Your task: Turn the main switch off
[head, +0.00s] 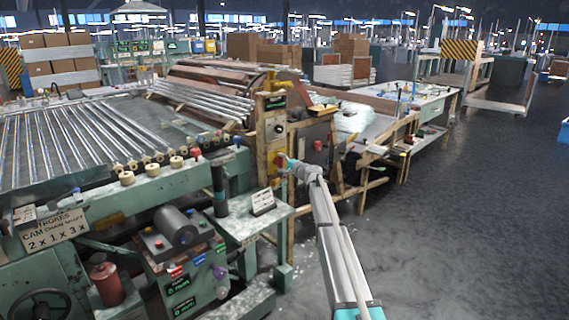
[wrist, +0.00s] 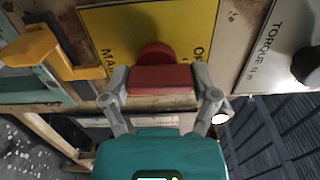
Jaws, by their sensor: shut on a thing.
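The main switch is a red rotary handle (wrist: 157,52) on a yellow plate (wrist: 122,28) in the wrist view. The plate carries partly hidden lettering, "MAI" at left and "OF" at right. The handle's red bar lies level across the picture, between the two grey fingers of my gripper (wrist: 160,80), which are shut on its ends. In the head view my gripper (head: 284,162) is at the post of the machine, and the switch is mostly hidden there behind it.
A white "TORQUE" plate with a dark knob (wrist: 306,66) is right of the switch in the wrist view. A yellow-orange lever (wrist: 40,48) is at left. In the head view a roller bench (head: 80,140) stands left; open floor (head: 480,200) lies right.

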